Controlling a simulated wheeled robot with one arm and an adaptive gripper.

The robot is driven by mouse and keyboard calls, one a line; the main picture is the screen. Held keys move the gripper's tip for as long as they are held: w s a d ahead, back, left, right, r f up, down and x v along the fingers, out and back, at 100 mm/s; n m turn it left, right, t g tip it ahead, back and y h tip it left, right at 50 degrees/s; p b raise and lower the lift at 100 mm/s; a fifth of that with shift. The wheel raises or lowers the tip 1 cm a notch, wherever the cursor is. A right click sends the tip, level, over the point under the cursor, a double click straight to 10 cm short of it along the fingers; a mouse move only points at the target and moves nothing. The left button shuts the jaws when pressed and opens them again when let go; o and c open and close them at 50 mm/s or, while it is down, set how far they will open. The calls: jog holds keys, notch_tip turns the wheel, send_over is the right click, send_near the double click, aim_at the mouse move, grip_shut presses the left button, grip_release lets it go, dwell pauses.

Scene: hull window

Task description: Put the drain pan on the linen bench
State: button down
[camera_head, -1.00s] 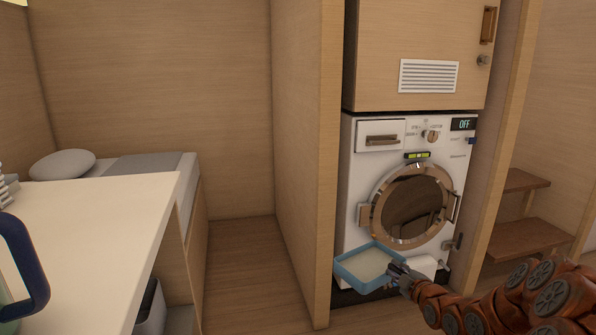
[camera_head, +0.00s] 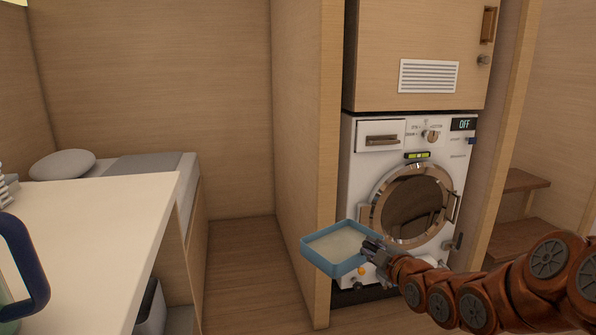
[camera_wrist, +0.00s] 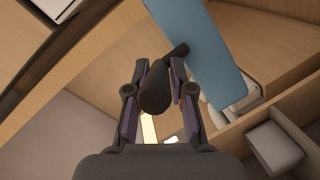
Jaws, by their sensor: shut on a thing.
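The drain pan (camera_head: 338,245) is a shallow light-blue tray with a pale inside, held in the air in front of the washing machine. My gripper (camera_head: 373,249) is at its right side and shut on it. In the wrist view the pan (camera_wrist: 215,55) shows as a blue wall at the top, and the fingers of my gripper (camera_wrist: 160,90) close around a dark rounded piece joined to it. The pan looks roughly level, tilted slightly. I cannot tell for certain which surface is the linen bench.
The washing machine (camera_head: 357,190) reads OFF and its round door is shut. A wooden partition (camera_head: 303,150) stands left of it. A pale counter (camera_head: 90,235) is at the left, with a bed (camera_head: 150,165) behind. Open floor (camera_head: 240,260) lies between. Wooden steps (camera_head: 525,182) are at the right.

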notch_tip(320, 180, up, 35)
jog(key=p, duration=3.5)
jog(key=shift+a, duration=0.1)
